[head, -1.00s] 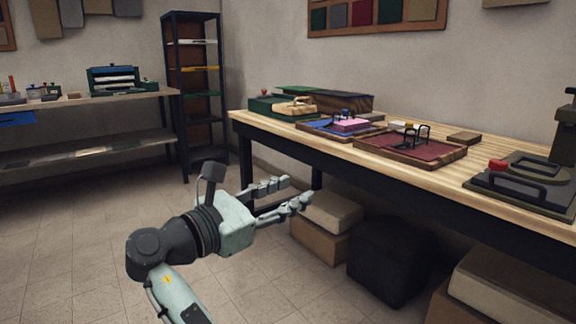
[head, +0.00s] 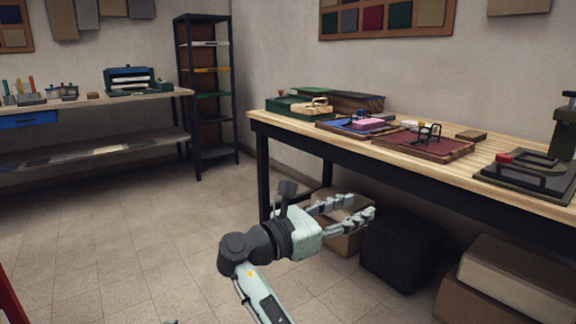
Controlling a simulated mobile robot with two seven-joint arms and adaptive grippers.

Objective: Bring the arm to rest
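My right gripper (head: 358,207) is low in front of the wooden workbench (head: 352,149), below the level of its top. Its two fingers point right and stand apart, with nothing between them. The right arm comes up from the bottom of the head view.
On the workbench are a blue tray (head: 340,126), a dark red board (head: 400,142) and a dark press (head: 530,172). Boxes and a black bin (head: 400,248) stand under it. A tall shelf (head: 205,95) and another bench (head: 95,103) stand behind. The floor at left is open.

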